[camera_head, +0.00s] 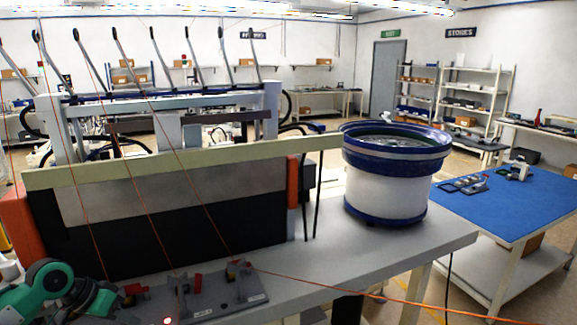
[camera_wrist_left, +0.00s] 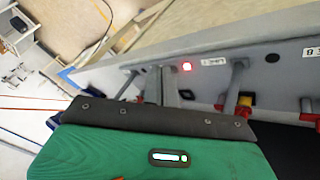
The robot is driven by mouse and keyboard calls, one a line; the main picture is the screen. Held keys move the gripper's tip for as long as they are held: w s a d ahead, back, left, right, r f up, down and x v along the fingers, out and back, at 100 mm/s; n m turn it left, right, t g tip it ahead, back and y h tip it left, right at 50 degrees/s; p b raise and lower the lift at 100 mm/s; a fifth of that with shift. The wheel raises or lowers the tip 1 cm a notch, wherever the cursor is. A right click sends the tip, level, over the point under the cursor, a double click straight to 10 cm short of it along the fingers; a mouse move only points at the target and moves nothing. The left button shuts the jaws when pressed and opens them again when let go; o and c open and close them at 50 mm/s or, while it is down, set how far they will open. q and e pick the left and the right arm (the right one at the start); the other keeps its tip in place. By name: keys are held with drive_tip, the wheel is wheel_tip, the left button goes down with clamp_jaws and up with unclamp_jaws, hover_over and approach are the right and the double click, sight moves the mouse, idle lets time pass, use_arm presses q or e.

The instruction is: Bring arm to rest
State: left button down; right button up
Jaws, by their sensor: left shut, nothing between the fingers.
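My left arm comes in at the lower left of the head view, green with dark joints. My left gripper (camera_head: 103,300) is at its end, low over the front of the grey bench (camera_head: 345,262), left of a grey fixture plate (camera_head: 215,303). It is shut with nothing held; its fingertips are hard to make out. In the left wrist view the green housing and dark edge of my left gripper (camera_wrist_left: 155,120) fill the bottom. My right gripper is not in view.
A white and blue bowl feeder (camera_head: 390,185) stands on the bench at the right. A long pale rail (camera_head: 200,162) runs to it above a grey and black panel (camera_head: 180,215).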

use_arm(q)
drive_tip(key=s+d+f+m+y, duration=0.1)
drive_tip(key=s+d+f+m, duration=0.1)
drive_tip(key=s+d+f, duration=1.3)
drive_tip(key=s+f+n+y, duration=0.2)
drive_tip(key=s+n+y, duration=0.15)
drive_tip(key=s, duration=1.05)
wheel_tip(320, 180, down, 33)
drive_tip(key=s+g+y, duration=0.1)
drive_tip(key=s+a+f, duration=0.2)
drive_tip(key=s+f, duration=0.7)
drive_tip(key=s+a+f+g, duration=0.1)
drive_tip(key=s+a+f, duration=0.1)
drive_tip(key=s+f, duration=0.7)
drive_tip(key=shift+s+m+g, duration=0.3)
drive_tip(key=shift+s+m, duration=0.05)
drive_tip(key=shift+a, duration=0.1)
